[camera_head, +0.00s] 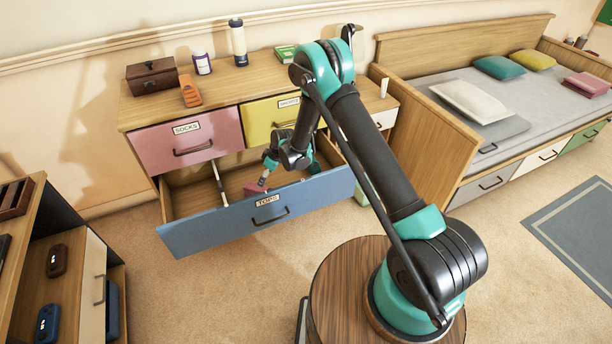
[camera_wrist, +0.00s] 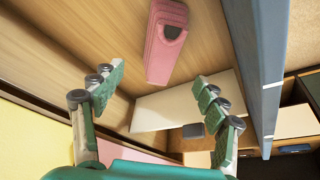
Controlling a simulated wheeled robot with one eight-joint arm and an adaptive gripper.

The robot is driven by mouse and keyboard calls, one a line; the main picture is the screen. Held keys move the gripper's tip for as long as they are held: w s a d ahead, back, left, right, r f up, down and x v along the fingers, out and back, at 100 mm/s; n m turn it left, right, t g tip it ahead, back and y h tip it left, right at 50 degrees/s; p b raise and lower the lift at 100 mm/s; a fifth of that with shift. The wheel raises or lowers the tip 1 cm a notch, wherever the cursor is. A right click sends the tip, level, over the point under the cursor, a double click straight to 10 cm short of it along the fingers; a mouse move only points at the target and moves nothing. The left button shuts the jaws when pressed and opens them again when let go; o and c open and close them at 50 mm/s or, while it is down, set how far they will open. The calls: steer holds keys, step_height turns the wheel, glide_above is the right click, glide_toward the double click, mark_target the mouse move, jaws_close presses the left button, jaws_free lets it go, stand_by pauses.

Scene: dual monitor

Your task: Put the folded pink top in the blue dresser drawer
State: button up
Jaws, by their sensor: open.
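The blue drawer (camera_head: 225,226), labelled TOPS, is pulled open; its blue front runs along the right in the wrist view (camera_wrist: 252,60). The folded pink top (camera_wrist: 165,42) lies on the drawer's wooden floor, with a dark neck opening showing. In the head view only a small part of the pink top (camera_head: 252,189) shows, behind the drawer front. My gripper (camera_head: 288,175) is over the open drawer. In the wrist view my gripper (camera_wrist: 158,80) has its fingers spread wide with nothing between them, and the top lies beyond the fingertips, apart from them.
A pale divider (camera_head: 218,184) stands inside the drawer, left of the top. The pink SOCKS drawer (camera_head: 188,143) and yellow drawer (camera_head: 268,118) above are shut. A bed (camera_head: 425,85) stands right of the dresser. A low shelf unit (camera_head: 75,235) is at left.

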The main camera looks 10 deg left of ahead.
steer(key=s+d+r+m+t+h, duration=0.25)
steer(key=d+r+m, duration=0.45)
steer(key=d+r, duration=1.85)
steer(key=s+d+r+m+h, duration=0.2)
steer(key=s+d+m, duration=0.6)
steer(key=s+d, duration=1.3)
steer(key=s+r, duration=0.2)
steer(key=s, duration=0.1)
steer(key=shift+s+d+t, duration=0.2)
steer(key=shift+d+t, duration=0.05)
steer(key=shift+t, duration=0.1)
steer(key=shift+c, duration=0.6)
